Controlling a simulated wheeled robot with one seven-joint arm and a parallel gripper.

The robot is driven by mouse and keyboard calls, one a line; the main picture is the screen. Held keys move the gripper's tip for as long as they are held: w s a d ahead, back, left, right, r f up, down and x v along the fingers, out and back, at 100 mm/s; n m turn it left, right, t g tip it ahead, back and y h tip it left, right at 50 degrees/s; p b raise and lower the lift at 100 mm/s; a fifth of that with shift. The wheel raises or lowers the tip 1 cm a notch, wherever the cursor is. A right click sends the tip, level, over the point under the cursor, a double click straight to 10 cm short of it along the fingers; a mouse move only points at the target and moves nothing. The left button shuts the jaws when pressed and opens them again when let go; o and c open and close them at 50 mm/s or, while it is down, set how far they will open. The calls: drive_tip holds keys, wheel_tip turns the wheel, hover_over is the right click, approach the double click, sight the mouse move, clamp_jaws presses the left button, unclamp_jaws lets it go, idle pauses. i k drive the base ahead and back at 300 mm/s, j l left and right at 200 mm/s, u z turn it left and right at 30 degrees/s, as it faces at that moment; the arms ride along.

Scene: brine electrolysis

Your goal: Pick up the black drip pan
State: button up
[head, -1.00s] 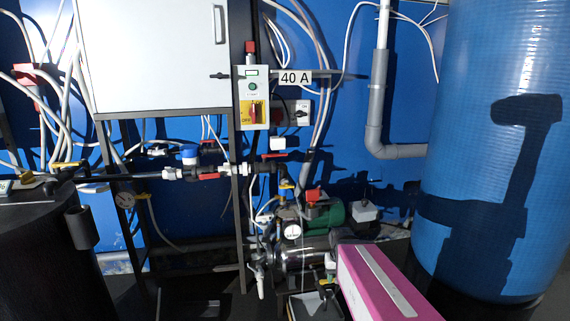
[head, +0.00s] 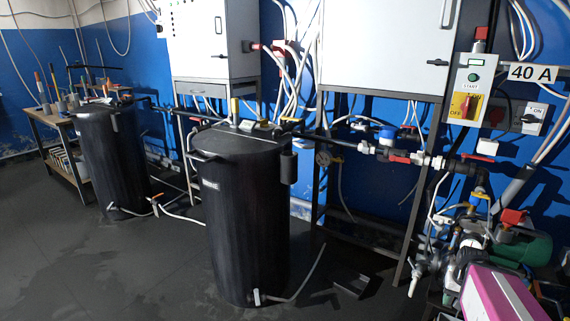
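A small black, shallow, pan-like object (head: 351,282) lies on the dark floor in the head view, to the right of the nearer black tank and below the pipe frame. It looks like the black drip pan, but the dark floor blurs its outline. Nothing is seen touching it. My gripper cannot be made out in this view.
Two black tanks, a nearer one (head: 243,215) and a farther one (head: 112,160), stand on the left. A green pump (head: 522,247) is at right behind a pink block-shaped part (head: 500,296). A hose (head: 303,277) runs from the nearer tank. Open floor lies at front left.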

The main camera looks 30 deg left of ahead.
sight(342, 277)
drive_tip(key=u, duration=1.15)
